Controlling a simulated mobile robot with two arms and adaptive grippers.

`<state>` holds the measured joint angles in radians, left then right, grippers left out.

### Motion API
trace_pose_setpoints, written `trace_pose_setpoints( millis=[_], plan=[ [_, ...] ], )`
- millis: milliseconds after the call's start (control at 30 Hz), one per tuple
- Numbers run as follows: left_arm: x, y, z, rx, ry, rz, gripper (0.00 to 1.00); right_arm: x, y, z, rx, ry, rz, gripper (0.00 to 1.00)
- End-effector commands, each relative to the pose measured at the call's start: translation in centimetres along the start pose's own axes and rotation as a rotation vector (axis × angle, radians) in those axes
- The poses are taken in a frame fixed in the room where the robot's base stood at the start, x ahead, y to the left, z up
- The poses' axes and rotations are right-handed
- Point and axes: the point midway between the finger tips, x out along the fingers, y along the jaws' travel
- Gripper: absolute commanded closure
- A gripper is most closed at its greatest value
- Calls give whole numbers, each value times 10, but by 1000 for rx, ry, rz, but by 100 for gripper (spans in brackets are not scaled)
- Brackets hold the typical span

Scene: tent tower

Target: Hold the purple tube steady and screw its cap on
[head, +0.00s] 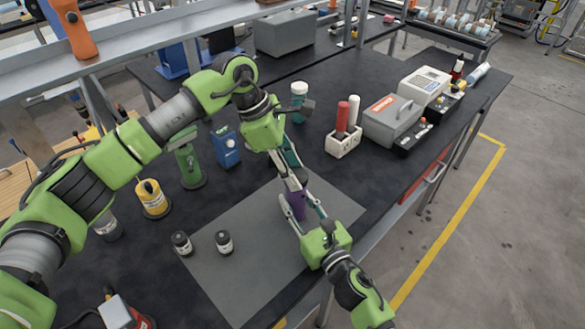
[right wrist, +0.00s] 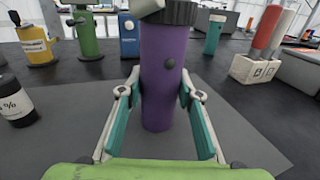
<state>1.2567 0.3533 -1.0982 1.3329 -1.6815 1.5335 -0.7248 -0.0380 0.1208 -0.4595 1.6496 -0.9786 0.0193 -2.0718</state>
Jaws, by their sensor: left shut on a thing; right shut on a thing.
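The purple tube (right wrist: 164,75) stands upright on the grey mat (head: 240,275). It also shows in the head view (head: 297,204), partly hidden by my grippers. My right gripper (right wrist: 163,95) is shut on the tube's sides, low down, from the near side. A dark ribbed cap (right wrist: 165,14) sits at the top of the tube in the right wrist view. My left gripper (head: 292,178) comes down from above and is shut at the cap. A pale fingertip of it shows above the cap in the right wrist view. How far the cap is threaded cannot be seen.
Two small dark jars (head: 182,243) (head: 224,242) stand on the mat's left part. Behind are a yellow canister (head: 152,198), a green bottle (head: 188,165) and a blue box (head: 226,149). A white holder (head: 343,142) with red and white tubes and a grey toolbox (head: 391,121) stand right.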

Motion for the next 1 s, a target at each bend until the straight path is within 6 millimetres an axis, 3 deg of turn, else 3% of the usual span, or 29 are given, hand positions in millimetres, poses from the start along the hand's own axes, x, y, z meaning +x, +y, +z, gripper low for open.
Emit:
trace_pose_setpoints(
  millis=[800, 1000],
  plan=[
    [10, 0, -5, 5, 1, -2, 72, 0, 0, 0, 0, 0, -1, 100],
    [10, 3, -4, 172, 8, -76, 72, 0, 0, 0, 0, 1, -1, 100]
  ],
)
